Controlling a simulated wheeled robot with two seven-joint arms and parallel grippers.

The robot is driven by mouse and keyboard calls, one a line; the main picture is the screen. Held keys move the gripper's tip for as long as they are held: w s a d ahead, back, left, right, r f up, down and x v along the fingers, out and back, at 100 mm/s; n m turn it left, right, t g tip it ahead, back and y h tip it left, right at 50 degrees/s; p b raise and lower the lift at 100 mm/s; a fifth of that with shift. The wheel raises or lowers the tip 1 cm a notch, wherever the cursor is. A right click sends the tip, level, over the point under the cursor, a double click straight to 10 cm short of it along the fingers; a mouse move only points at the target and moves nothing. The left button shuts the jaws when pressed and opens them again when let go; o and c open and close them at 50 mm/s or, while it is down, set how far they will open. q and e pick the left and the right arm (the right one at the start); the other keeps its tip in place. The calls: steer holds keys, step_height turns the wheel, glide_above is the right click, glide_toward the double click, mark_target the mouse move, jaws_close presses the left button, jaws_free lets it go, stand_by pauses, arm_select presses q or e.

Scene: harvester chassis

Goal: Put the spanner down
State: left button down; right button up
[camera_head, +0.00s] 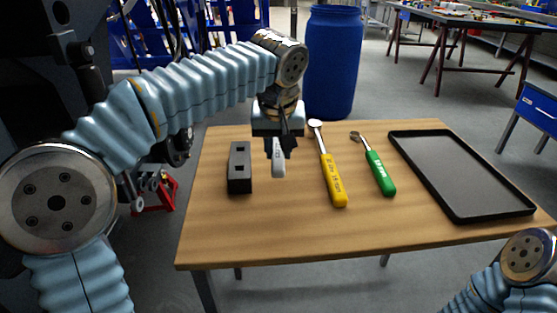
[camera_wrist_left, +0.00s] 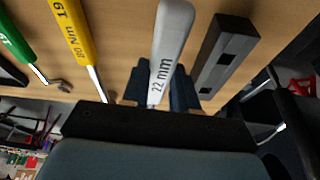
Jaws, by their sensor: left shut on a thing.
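The spanner is a light grey tool (camera_head: 278,163) marked 22 mm in the left wrist view (camera_wrist_left: 169,50). My left gripper (camera_head: 274,146) is shut on it and holds it over the left half of the wooden table (camera_head: 290,222), between the black block and the yellow-handled tool. In the wrist view the fingers (camera_wrist_left: 163,88) close around its labelled part. The part of the spanner behind the fingers is hidden. Whether it touches the table is not clear. My right gripper is out of view; only a piece of my right arm shows at bottom right.
A black block with two square holes (camera_head: 240,169) lies left of the spanner. A yellow-handled tool (camera_head: 333,180) and a green-handled tool (camera_head: 380,173) lie to its right. A black tray (camera_head: 457,218) is at the table's right. The front strip of table is clear. A blue barrel (camera_head: 332,65) stands behind.

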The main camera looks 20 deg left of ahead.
arm_select(q)
steer(key=x, duration=0.3)
steer(key=shift+a+f, duration=0.1)
steer(key=shift+f, duration=0.45)
steer(key=c, duration=0.8)
jaws_free()
steer(key=v, duration=1.1)
steer(key=shift+s+r, duration=0.15)
steer(key=shift+r, duration=0.3)
steer(key=shift+s, duration=0.1)
